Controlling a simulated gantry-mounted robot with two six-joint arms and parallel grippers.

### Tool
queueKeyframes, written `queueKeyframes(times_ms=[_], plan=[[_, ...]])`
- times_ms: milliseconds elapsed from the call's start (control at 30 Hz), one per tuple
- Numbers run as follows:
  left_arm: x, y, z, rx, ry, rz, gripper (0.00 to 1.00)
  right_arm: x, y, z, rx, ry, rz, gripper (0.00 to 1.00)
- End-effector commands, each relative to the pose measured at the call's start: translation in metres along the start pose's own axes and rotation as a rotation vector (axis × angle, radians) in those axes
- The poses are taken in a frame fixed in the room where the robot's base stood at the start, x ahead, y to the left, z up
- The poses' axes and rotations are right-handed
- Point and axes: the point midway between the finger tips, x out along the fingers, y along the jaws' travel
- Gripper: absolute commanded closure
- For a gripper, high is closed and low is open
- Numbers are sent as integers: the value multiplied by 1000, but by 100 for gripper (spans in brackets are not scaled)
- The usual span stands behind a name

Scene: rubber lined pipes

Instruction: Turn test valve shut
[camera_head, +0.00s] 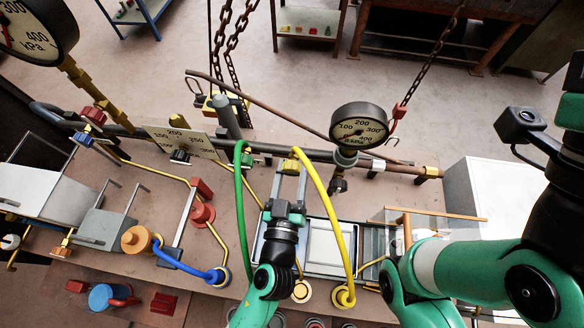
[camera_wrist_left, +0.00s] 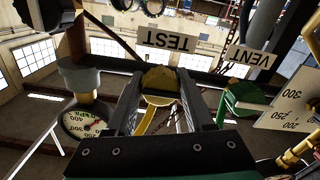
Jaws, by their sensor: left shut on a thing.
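The test valve shows as a yellow round part (camera_wrist_left: 160,78) under the TEST label (camera_wrist_left: 166,40) in the left wrist view. In the head view its yellow part (camera_head: 291,166) sits at the pipe, beside the top of the yellow hose (camera_head: 322,190). My left gripper (camera_head: 292,176) reaches up to it from below, its fingers shut on the yellow part. In the wrist view the fingers (camera_wrist_left: 158,100) stand on both sides of it. The valve's exact turn angle is hard to tell. My right arm is at the right; its gripper is not visible.
The green hose (camera_head: 239,195) and green vent fitting (camera_wrist_left: 242,100) are close beside the left gripper. A round gauge (camera_head: 360,127) stands right of the valve. Chains (camera_head: 226,45) hang above the pipe (camera_head: 280,151). Trays (camera_head: 330,243) and a blue hose (camera_head: 185,268) lie on the bench.

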Motion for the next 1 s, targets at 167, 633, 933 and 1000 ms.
queueKeyframes(times_ms=[167,633,933,1000], plan=[[0,0,0,2,0,0,100,0,0,0,0,0,0,50],[0,-1,0,171,0,1,100,-2,0,2,0,0,0,50],[0,-2,-1,440,1,1,100,-2,0,2,0,0,0,50],[0,-2,-1,506,1,1,100,-1,0,1,0,0,0,50]])
